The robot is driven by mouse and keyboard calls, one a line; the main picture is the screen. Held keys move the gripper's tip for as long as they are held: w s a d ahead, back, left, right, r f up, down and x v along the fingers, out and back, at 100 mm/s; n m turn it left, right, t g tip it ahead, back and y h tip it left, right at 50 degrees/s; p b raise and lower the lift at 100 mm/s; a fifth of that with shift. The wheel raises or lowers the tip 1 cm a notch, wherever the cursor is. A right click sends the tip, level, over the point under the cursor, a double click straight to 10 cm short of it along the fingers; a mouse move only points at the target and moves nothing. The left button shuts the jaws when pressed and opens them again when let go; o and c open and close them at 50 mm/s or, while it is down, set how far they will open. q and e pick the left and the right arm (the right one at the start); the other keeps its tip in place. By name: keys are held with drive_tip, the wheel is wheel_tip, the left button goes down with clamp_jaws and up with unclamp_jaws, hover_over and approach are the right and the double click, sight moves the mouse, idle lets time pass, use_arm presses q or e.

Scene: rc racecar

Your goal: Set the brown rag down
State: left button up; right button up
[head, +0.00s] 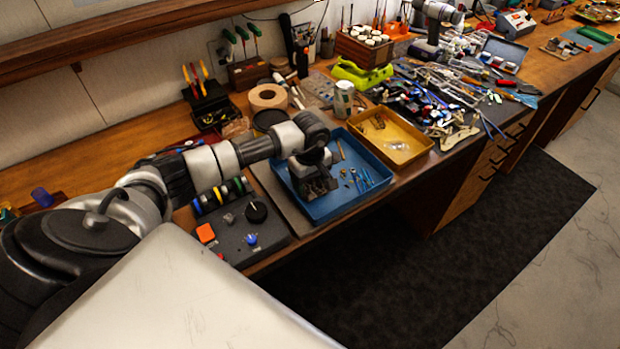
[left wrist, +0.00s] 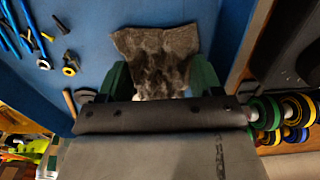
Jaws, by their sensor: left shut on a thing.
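The brown rag (left wrist: 155,50) is crumpled and grey-brown in the left wrist view, its free end spread beyond the fingertips. My left gripper (head: 314,174) is low over the left part of the blue tray (head: 345,206) in the head view. Its green fingers (left wrist: 112,80) are shut on the rag. In the head view the rag (head: 321,187) shows as a small dark bunch under the gripper. I cannot tell whether it touches the tray floor. My right gripper is in neither view.
Small blue-handled tools (head: 361,180) lie in the tray's right part. A yellow tray (head: 416,136) stands to its right, a can (head: 344,100) behind. A control box (head: 243,228) and colored rings (head: 222,193) are at left. The tray's middle floor has free room.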

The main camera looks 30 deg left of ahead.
use_arm(q)
drive_tip(key=shift+f, duration=0.15)
drive_tip(key=o, duration=0.5)
drive_tip(key=shift+c, duration=0.2)
drive_tip(key=shift+o, duration=0.8)
drive_tip(key=shift+r, duration=0.25)
drive_tip(key=shift+w+r, duration=0.1)
drive_tip(key=shift+r, duration=0.2)
wheel_tip(320, 180, up, 11)
drive_tip(key=b, duration=0.4)
drive_tip(key=shift+r, duration=0.15)
